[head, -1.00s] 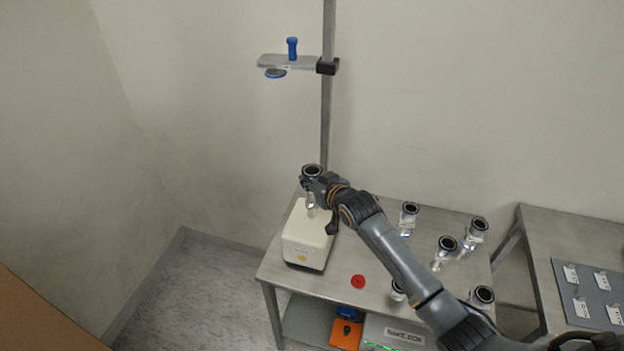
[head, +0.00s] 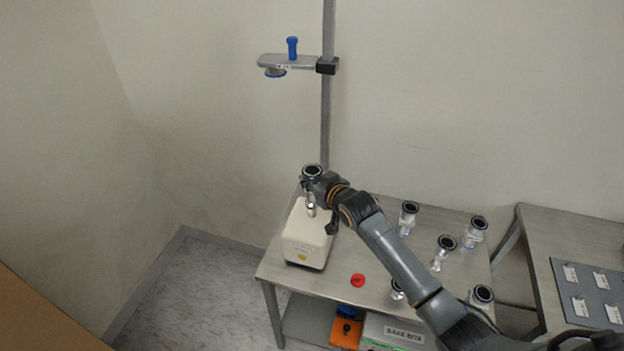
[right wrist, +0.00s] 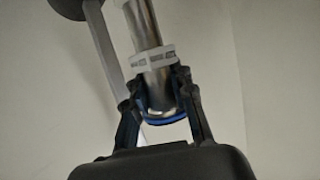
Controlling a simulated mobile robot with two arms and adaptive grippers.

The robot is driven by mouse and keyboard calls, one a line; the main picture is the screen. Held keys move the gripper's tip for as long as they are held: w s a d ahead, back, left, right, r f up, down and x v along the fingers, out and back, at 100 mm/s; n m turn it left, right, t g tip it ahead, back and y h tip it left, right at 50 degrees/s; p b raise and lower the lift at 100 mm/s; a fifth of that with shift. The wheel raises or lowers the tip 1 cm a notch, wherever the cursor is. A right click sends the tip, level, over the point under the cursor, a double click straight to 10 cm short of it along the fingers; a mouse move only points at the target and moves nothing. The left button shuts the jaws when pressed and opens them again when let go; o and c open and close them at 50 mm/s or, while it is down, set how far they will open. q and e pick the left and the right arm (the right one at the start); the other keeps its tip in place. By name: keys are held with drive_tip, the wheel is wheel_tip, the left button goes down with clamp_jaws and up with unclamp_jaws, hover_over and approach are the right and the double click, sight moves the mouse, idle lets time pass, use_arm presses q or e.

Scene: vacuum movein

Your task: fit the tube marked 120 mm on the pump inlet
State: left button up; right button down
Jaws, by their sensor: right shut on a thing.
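The pump (head: 306,240) is a cream box on the left of the metal table. My right gripper (head: 316,178) is shut on a metal tube with a black-ringed top end (head: 312,171). The tube stands about upright over the pump, its silvery lower part (head: 310,203) showing below the gripper. I cannot tell whether its lower end touches the inlet. In the right wrist view, the fingers (right wrist: 160,105) grip the tube (right wrist: 142,25) by a blue-edged end, beside a pale label band whose marking I cannot read. The inlet is hidden. My left gripper is out of view.
Several other tubes stand on the table's right half, such as one at the back (head: 408,217). A red disc (head: 357,281) lies at the front. A pole (head: 327,120) rises behind the pump, bearing a bracket (head: 287,62) above. A grey board (head: 590,290) lies on the right table.

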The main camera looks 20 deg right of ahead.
drive_tip(key=shift+f, duration=0.35)
idle(0.3)
drive_tip(key=c, duration=1)
unclamp_jaws()
drive_tip(key=shift+c, duration=0.2)
drive_tip(key=shift+f, duration=0.1)
drive_tip(key=shift+s, duration=0.1)
drive_tip(key=v, duration=1.2)
